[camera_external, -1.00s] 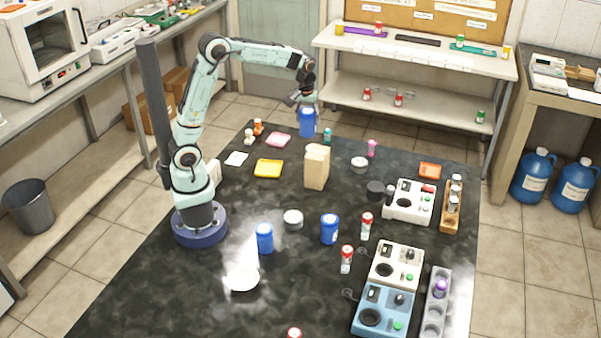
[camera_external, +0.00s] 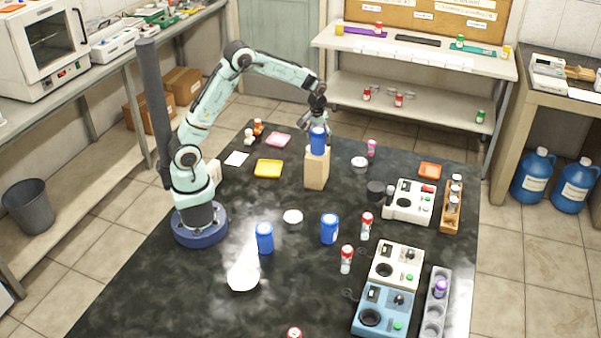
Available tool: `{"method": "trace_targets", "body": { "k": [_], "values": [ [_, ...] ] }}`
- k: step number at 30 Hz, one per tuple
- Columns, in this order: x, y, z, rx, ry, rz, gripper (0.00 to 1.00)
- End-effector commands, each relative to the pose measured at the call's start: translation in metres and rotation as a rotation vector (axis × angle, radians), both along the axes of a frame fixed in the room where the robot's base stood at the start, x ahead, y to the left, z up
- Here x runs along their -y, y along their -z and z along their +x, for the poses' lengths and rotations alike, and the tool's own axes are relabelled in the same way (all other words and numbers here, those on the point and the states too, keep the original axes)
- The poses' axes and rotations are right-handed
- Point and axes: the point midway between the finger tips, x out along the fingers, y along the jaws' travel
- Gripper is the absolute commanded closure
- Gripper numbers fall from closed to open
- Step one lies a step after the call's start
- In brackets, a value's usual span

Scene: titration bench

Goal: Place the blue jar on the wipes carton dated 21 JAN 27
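A blue jar (camera_external: 318,142) is upright at the top of a tan carton (camera_external: 317,172) in the middle of the black bench. Its base looks level with the carton's top; I cannot tell whether it rests on it or hovers just above. My gripper (camera_external: 317,125) is over the jar, its fingers at the jar's top, and appears shut on it. The carton's date is not legible. Two more blue jars (camera_external: 265,238) (camera_external: 329,229) stand on the bench nearer the camera.
A yellow tray (camera_external: 269,169) lies left of the carton, and a white round container (camera_external: 359,163) stands to its right. Red-capped bottles (camera_external: 347,259) and instruments (camera_external: 397,265) fill the right side. The bench's front left is mostly clear.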

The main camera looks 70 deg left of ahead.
Motion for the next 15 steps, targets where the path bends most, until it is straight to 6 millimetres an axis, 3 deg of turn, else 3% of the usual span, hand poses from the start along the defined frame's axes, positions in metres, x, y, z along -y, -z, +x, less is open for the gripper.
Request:
{"method": "trace_targets", "body": {
  "k": [1,3,15],
  "values": [
    [0.0,0.0002,-0.0001,-0.001,0.0,-0.001,0.35],
    [0.0,0.0001,-0.0001,-0.001,0.0,-0.001,0.21],
    [0.0006,-0.0085,-0.0004,0.001,0.0,0.001,0.21]
  ]
}}
